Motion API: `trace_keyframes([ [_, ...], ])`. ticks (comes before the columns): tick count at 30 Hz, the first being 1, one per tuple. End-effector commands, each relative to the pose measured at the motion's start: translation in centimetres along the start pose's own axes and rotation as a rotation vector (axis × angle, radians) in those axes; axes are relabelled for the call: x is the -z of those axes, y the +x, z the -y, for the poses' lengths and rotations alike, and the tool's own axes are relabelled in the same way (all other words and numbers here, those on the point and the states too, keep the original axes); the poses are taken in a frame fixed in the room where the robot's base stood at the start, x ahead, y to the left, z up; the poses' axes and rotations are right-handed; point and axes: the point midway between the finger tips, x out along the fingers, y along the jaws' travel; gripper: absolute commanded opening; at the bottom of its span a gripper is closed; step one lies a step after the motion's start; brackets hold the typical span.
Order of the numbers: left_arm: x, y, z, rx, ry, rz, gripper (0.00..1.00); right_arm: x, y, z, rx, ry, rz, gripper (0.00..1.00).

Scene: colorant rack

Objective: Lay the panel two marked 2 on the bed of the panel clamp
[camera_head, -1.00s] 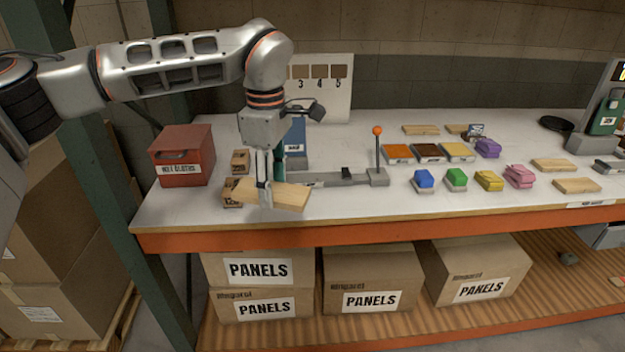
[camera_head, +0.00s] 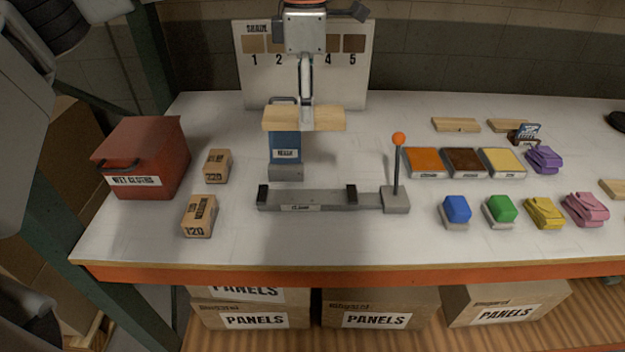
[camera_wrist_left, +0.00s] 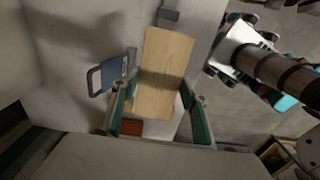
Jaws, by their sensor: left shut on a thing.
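My left gripper (camera_head: 306,103) is shut on a plain light-wood panel (camera_head: 304,118), held level in the air. In the head view the panel overlaps the top of a blue container, behind the clamp bed in the picture. No number shows on its visible faces. The panel clamp (camera_head: 318,200) is a grey bar with two dark end blocks and an orange-knobbed lever on its right; its bed is empty. In the left wrist view the panel (camera_wrist_left: 165,70) lies between the green fingers of my left gripper (camera_wrist_left: 160,108). My right gripper is not in view.
The blue container (camera_head: 285,155) stands just behind the clamp. Two small cardboard boxes (camera_head: 199,216) and a red bin (camera_head: 141,158) are to the left. Colour trays (camera_head: 465,162), colored blocks and loose panels lie to the right. A sample board (camera_head: 350,75) stands behind.

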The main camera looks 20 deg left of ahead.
Motion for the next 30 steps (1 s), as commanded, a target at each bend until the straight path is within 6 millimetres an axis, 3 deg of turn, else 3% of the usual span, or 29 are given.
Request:
trace_keyframes([
  [9, 0.1, 6.4, 0.1, 0.007, 0.002, -0.001, 0.22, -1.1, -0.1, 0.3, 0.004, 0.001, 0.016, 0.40],
  [18, 0.1, 13.2, 0.1, 0.005, -0.001, -0.001, 0.22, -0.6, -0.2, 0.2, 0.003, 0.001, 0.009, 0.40],
  [30, 0.1, 16.9, 0.1, 0.004, 0.000, -0.001, 0.22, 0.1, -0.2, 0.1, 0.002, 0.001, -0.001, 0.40],
])
